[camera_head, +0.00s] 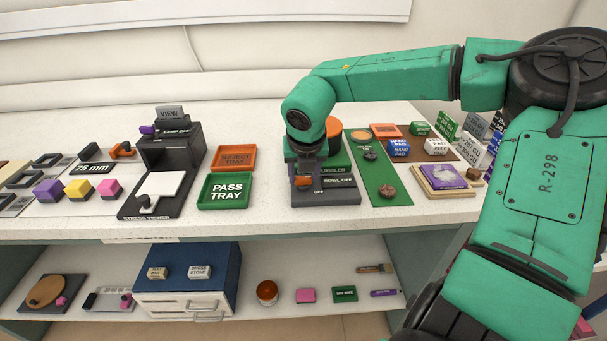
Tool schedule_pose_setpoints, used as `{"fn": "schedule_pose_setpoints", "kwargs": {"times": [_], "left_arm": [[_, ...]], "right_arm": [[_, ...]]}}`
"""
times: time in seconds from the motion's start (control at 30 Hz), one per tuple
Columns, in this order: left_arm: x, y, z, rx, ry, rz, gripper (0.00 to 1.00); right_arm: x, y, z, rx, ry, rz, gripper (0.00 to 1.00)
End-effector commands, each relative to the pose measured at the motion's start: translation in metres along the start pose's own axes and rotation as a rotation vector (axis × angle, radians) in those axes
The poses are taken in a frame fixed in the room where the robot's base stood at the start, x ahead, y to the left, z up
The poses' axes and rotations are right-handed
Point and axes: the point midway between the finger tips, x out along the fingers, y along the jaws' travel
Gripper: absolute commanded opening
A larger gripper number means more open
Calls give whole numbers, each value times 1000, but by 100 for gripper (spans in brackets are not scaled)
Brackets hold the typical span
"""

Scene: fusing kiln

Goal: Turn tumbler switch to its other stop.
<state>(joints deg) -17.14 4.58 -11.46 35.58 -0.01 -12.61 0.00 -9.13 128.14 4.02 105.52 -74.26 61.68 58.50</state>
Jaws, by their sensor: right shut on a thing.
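The tumbler switch (325,195) is a dark grey block on the bench, right of centre. The gripper hides most of that piece and the back left of the block, so the exact angle of the switch cannot be told. My left gripper is not in view.
A green pass tray (225,204) and an orange reject tray (234,146) lie left of the switch. A green mat (366,150) with small lumps lies close on its right. The bench front is clear. My right arm spans the right side.

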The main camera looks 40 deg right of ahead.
Motion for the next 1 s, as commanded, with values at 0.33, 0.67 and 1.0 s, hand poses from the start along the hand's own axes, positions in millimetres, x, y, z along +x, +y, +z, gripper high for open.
{"fn": "schedule_pose_setpoints", "kwargs": {"times": [0.33, 0.67, 1.0], "left_arm": [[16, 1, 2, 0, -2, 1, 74], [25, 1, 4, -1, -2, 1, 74], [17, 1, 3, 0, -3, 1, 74]], "right_arm": [[2, -1, 0, -161, -5, 72, 0], [0, -2, 2, -437, -6, 188, 0], [-2, -4, 4, -734, -5, 312, 0]]}}
